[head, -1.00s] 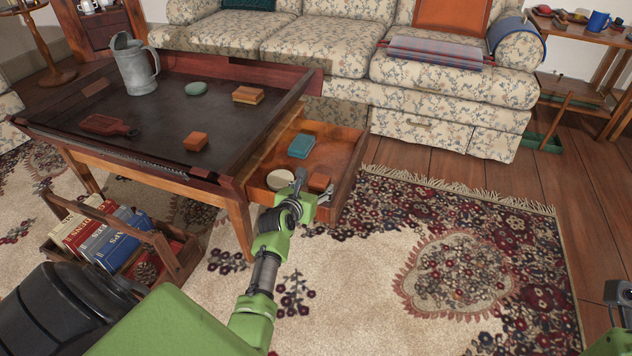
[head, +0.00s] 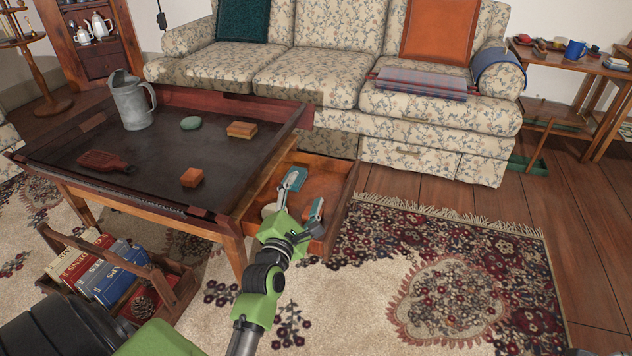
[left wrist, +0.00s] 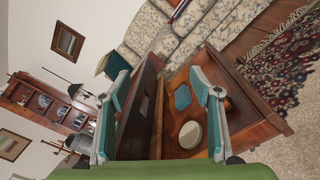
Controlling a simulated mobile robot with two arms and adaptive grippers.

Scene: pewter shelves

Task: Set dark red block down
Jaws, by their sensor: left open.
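My left gripper (head: 304,195) is open, its two teal-padded fingers spread over the pulled-out table drawer (head: 343,213). The left wrist view shows nothing between the fingertips (left wrist: 160,76). A dark red-brown block (left wrist: 228,103) lies on the drawer floor, partly hidden behind one finger in that view; in the head view the finger mostly covers it. A teal box (left wrist: 182,97) and a round cream disc (left wrist: 190,135) also lie in the drawer. My right gripper is not in view.
The dark tabletop (head: 150,155) holds a metal pitcher (head: 131,103), a green oval (head: 190,123), two orange-brown blocks (head: 192,177) (head: 241,129) and a dark red paddle-like piece (head: 105,161). A wooden carrier with books (head: 160,297) stands below left. Rug right of the drawer is clear.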

